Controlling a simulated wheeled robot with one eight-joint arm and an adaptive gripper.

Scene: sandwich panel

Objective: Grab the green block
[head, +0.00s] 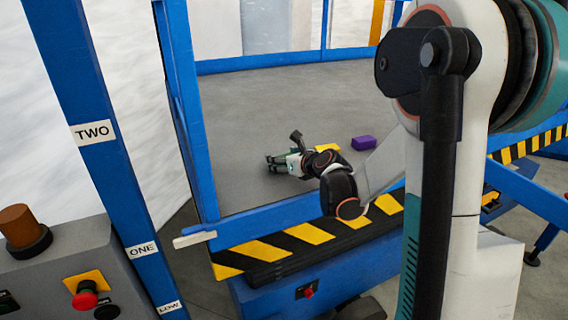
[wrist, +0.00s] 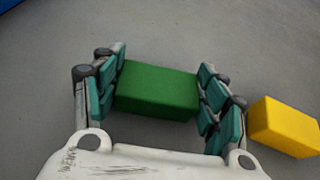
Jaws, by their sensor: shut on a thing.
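The green block (wrist: 157,90) lies between the two fingers of my gripper (wrist: 160,92) in the wrist view. The teal finger pads press against its left and right ends, so the gripper is shut on it. The block appears at or close to the grey floor; I cannot tell whether it is lifted. In the head view my gripper (head: 272,164) reaches over the grey platform surface, and the green block is hard to make out there.
A yellow block (wrist: 285,127) lies just right of my gripper; it also shows in the head view (head: 328,147). A purple block (head: 363,143) lies further right. A blue frame post (head: 183,110) and a striped yellow-black edge (head: 300,236) bound the platform. Floor to the left is clear.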

